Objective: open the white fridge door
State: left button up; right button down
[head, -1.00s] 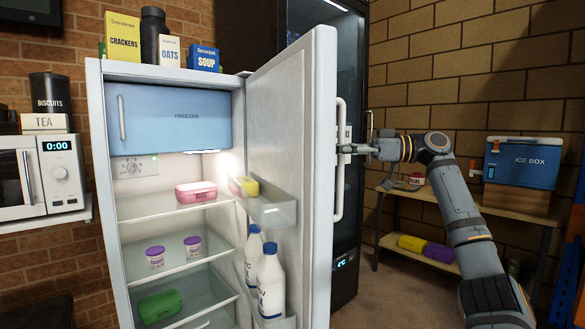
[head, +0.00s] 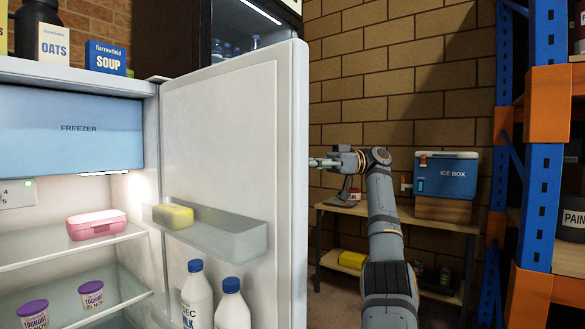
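The white fridge door (head: 225,95) stands wide open, its inner face and shelf (head: 215,235) toward me. The fridge body (head: 70,70) is at the left, with the blue freezer panel (head: 70,128) and lit shelves showing. My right gripper (head: 322,163) is just right of the door's free edge, on its outer side. The fingers are seen edge-on, and their tips lie close to the edge. The door handle is hidden behind the door, so I cannot tell whether the gripper is on it. My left gripper is out of view.
Milk bottles (head: 198,298) and a yellow item (head: 173,216) sit in the door. A pink box (head: 96,225) and yoghurts (head: 92,295) are on the shelves. A dark glass-fronted cabinet (head: 232,35) stands behind. A bench (head: 450,224) with an ice box (head: 446,177) and blue-orange racking (head: 545,160) are to the right.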

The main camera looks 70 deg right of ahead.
jog(key=shift+s+f, duration=0.1)
jog(key=shift+f, duration=0.05)
jog(key=c, duration=1.7)
grip_release()
jog(key=o, duration=0.4)
jog(key=shift+s+d, duration=0.15)
jog(key=shift+s, duration=0.2)
jog(key=shift+w, duration=0.15)
jog(key=shift+w, duration=0.1)
